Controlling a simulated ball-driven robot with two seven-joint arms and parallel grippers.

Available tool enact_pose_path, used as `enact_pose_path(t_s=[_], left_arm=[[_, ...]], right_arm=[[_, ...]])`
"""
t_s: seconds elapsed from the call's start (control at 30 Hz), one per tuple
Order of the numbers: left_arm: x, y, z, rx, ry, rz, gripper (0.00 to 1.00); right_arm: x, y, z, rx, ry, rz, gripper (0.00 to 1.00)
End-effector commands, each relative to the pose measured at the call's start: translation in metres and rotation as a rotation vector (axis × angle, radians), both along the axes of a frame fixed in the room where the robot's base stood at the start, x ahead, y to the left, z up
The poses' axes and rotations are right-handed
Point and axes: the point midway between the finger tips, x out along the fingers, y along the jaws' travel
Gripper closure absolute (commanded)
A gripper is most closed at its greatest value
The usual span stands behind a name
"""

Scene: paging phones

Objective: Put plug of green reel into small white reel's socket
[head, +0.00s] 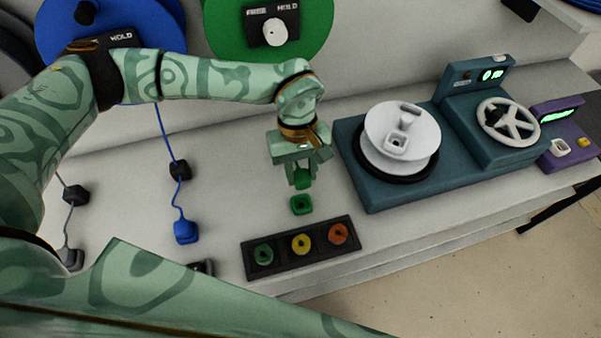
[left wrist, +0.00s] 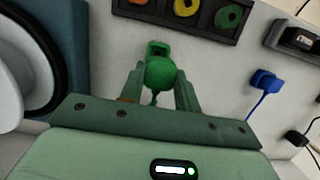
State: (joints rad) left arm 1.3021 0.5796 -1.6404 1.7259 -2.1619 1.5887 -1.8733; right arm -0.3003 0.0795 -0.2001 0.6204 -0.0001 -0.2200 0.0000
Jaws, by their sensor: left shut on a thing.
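My left gripper (head: 302,181) is shut on the green plug (head: 301,204), holding it with its block-shaped end pointing down. In the left wrist view the plug (left wrist: 158,50) shows just beyond the fingertips (left wrist: 160,78), its round green part between the fingers. Whether it touches the bench cannot be told. The green reel (head: 228,32) stands at the back, partly cut off by the picture's top edge. The small white reel (head: 426,127) lies on a teal machine to the right of my gripper; its square socket (head: 397,145) faces up. My right gripper is not in view.
A dark tray (head: 283,261) with green, yellow and red rings lies in front of the gripper. The teal machine (head: 375,195) carries a white handwheel (head: 509,122). A blue plug (head: 186,232) and grey cable lie left. The bench's front edge is near.

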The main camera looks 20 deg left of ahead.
Motion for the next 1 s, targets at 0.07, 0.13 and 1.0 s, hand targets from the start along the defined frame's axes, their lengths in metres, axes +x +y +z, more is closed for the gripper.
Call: enact_pose_path(t_s=[0.07,0.13,1.0], left_arm=[[0.000,0.000,0.011,0.000,-0.001,-0.001,0.84],[0.000,0.000,0.018,0.000,-0.001,-0.001,0.84],[0.000,0.000,0.101,0.000,-0.001,-0.001,0.84]], right_arm=[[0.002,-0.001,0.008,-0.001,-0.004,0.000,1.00],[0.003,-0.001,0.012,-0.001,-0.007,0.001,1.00],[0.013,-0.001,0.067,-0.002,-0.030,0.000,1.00]])
